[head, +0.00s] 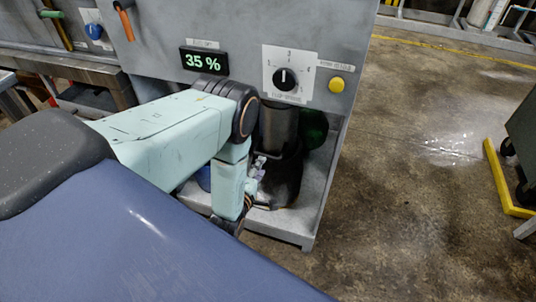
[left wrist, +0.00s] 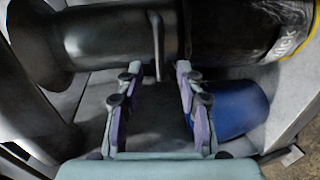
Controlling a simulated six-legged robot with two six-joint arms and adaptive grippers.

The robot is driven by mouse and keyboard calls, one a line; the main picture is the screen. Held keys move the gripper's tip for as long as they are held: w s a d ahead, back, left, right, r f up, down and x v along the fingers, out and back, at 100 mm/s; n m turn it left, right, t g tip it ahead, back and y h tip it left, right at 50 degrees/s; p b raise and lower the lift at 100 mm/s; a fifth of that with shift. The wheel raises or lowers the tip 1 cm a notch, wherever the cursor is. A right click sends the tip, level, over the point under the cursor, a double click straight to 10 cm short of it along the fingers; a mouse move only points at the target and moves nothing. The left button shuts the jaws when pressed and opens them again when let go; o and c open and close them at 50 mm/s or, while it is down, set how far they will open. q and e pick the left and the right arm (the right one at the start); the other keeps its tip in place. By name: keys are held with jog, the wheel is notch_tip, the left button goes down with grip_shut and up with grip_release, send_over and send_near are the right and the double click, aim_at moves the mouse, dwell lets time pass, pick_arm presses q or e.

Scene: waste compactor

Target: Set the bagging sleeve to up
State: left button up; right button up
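The bagging sleeve (head: 277,128) is a dark metal tube under the grey control panel in the head view. A black bag (head: 284,180) hangs or stands around its lower part. In the left wrist view the sleeve (left wrist: 105,38) lies sideways across the top, with the black bag (left wrist: 225,30) at right. A thin grey handle (left wrist: 158,48) sticks out from the sleeve. My left gripper (left wrist: 157,72) is open, its two fingertips on either side of the handle's end, with gaps visible. In the head view my left gripper (head: 257,168) is beside the sleeve, partly hidden by my arm. My right gripper is not in view.
A blue cylindrical object (left wrist: 238,108) is close to the right finger in the wrist view. The panel has a 35 % display (head: 205,61), a black dial (head: 285,79) and a yellow button (head: 336,85). Open concrete floor (head: 420,170) lies at right.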

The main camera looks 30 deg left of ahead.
aim_at(267, 156)
pick_arm(q)
jog(key=shift+b+x, duration=1.5)
jog(key=shift+x, duration=2.3)
grip_shut()
